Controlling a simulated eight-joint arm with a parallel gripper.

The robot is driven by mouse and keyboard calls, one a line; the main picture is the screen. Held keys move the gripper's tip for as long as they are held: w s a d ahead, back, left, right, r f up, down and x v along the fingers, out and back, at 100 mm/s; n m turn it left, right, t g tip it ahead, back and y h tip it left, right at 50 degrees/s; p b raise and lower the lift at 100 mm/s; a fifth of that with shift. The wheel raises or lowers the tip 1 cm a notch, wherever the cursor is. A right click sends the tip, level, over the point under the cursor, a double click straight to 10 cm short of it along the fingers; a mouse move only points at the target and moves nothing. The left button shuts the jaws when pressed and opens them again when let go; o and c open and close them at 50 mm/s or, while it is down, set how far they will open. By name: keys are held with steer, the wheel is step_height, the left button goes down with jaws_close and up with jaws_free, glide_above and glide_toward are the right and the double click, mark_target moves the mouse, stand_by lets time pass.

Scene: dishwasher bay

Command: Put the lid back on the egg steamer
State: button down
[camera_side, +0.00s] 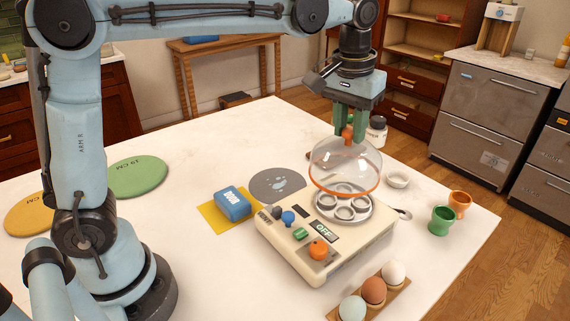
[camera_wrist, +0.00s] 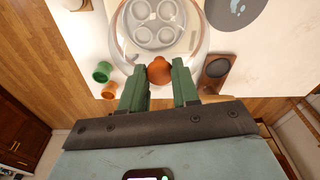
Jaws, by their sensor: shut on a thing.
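The lid (camera_side: 346,169) is a clear dome with an orange rim and an orange-brown knob. My gripper (camera_side: 349,130) is shut on the knob and holds the lid above the egg steamer. In the wrist view my gripper (camera_wrist: 159,75) has its green fingers on either side of the knob, and the clear lid (camera_wrist: 205,48) lies over the egg cups. The egg steamer (camera_side: 325,238) is a cream box with a round metal tray of egg cups, an orange knob and an OFF label. The lid looks tilted little or not at all. The side view does not settle the gap beneath its rim.
A blue sponge (camera_side: 232,204) on a yellow cloth lies left of the steamer, near a grey round mat (camera_side: 277,183). Several eggs (camera_side: 373,290) stand in front. Green (camera_side: 442,219) and orange (camera_side: 460,203) cups stand right.

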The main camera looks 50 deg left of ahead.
mark_target(351, 146)
steer(key=shift+w+d+f, duration=0.1)
steer(key=shift+w+d, duration=0.15)
steer(key=shift+d, duration=0.15)
steer(key=shift+f, duration=3.1)
steer(key=shift+f, duration=0.15)
steer(key=c, duration=0.8)
jaws_free()
steer(key=shift+o, duration=0.7)
steer(key=o, duration=0.4)
